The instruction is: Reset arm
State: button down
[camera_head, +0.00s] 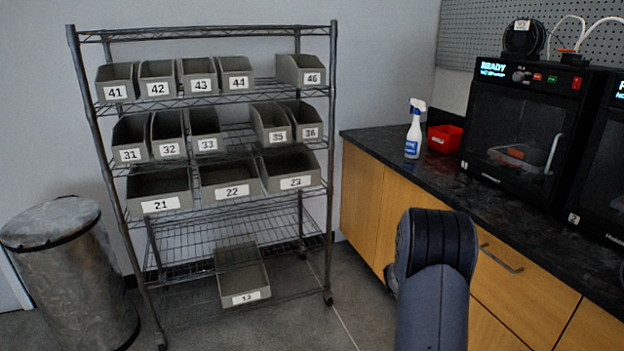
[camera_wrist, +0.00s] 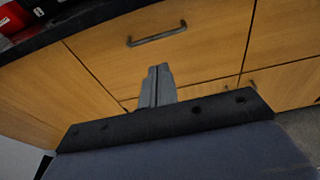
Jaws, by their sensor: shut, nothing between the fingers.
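My arm rises at the lower right of the head view, in front of the wooden cabinet (camera_head: 372,200); the gripper itself is hidden there. In the wrist view my gripper (camera_wrist: 160,72) shows with its two fingers together and nothing between them. It points toward the cabinet's wooden fronts (camera_wrist: 195,60) and a drawer handle (camera_wrist: 157,35), apart from them as far as I can tell.
A wire rack (camera_head: 222,105) with several numbered grey bins stands at left centre, beside a metal trash can (camera_head: 70,275). A spray bottle (camera_head: 414,130), a red bin (camera_head: 444,139) and 3D printers (camera_head: 520,130) stand on the dark counter (camera_head: 455,180). Floor between rack and cabinet is clear.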

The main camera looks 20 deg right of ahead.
aim_at(498, 261)
jog(key=shift+d, duration=0.15)
jog(key=b+x, duration=0.1)
jog(key=x, duration=1.2)
